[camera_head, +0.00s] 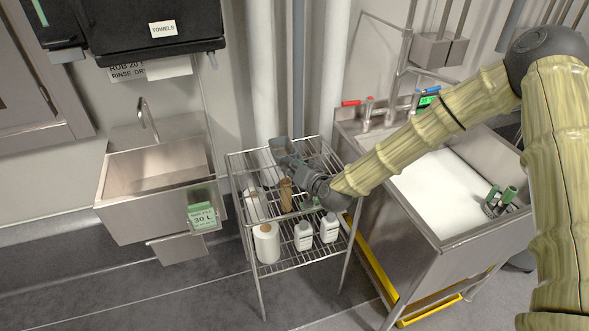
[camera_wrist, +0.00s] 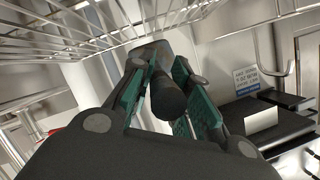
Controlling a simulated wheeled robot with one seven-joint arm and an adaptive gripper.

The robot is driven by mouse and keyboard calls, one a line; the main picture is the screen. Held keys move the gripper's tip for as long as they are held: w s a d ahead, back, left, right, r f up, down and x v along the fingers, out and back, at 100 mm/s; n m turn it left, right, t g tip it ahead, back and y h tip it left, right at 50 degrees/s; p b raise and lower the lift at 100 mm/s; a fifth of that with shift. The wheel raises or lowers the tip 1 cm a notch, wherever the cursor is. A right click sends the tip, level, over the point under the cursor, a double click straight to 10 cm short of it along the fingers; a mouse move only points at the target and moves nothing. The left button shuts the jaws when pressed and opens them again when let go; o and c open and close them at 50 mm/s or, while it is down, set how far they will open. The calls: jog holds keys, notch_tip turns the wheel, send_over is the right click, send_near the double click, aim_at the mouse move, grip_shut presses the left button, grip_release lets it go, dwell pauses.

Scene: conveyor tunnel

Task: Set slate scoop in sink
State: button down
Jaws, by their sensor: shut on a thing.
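The slate scoop (camera_head: 280,149) is in my gripper (camera_head: 303,171), above the back of the wire rack in the head view. In the wrist view its dark round handle (camera_wrist: 168,98) lies between the green pads of my gripper (camera_wrist: 165,88), with the grey-blue scoop end beyond. A small steel sink (camera_head: 155,177) with a curved tap is on the wall at left. A large steel sink (camera_head: 462,237) stands at right, with a white surface filling its basin. My forearm passes over its back left part.
The wire rack (camera_head: 262,236) between the sinks holds a brown bottle (camera_head: 286,195), white bottles (camera_head: 303,236) and paper rolls (camera_head: 266,243). Green-handled items (camera_head: 498,200) sit at the large sink's right side. Taps (camera_head: 368,112) rise at its back. A towel dispenser (camera_head: 155,30) hangs above the small sink.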

jog(key=shift+w+d, duration=0.2)
jog(key=shift+w, duration=0.95)
jog(key=shift+w+f+p, duration=0.1)
jog(key=shift+f+p, duration=0.45)
jog(key=shift+f, duration=1.3)
jog(key=shift+f, duration=0.15)
jog(key=c, duration=1.3)
grip_release()
jog(key=shift+c, duration=0.2)
jog(key=shift+r, duration=0.2)
